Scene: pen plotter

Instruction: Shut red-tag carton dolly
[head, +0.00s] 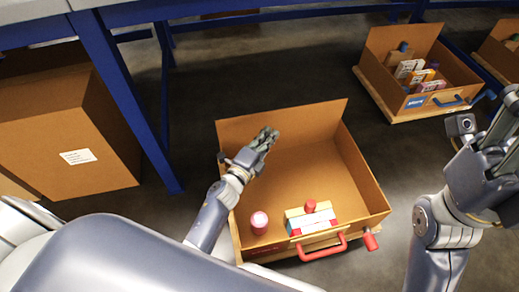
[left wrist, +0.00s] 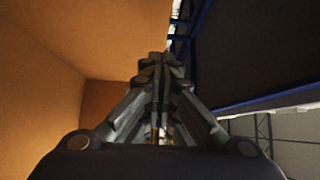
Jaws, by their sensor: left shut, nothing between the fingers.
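The open cardboard carton (head: 318,170) with the red handle (head: 322,250) sits low on a dolly on the floor, in the middle of the head view. A red tag (head: 370,240) is at its front right corner. Its back panel stands up, and inside are a pink cylinder (head: 259,222) and red, white and yellow boxes (head: 312,218). My left gripper (head: 268,136) is shut and empty at the carton's back left, in front of the back panel. The left wrist view shows its closed fingers (left wrist: 160,65) beside brown cardboard. My right gripper (head: 505,125) is at the right edge, partly cut off.
A second open carton (head: 375,75) with a blue handle (head: 448,103) stands at the back right, and another is partly visible beyond it. A large closed box (head: 60,130) and a blue table leg (head: 130,90) stand at left. Grey floor is clear behind the carton.

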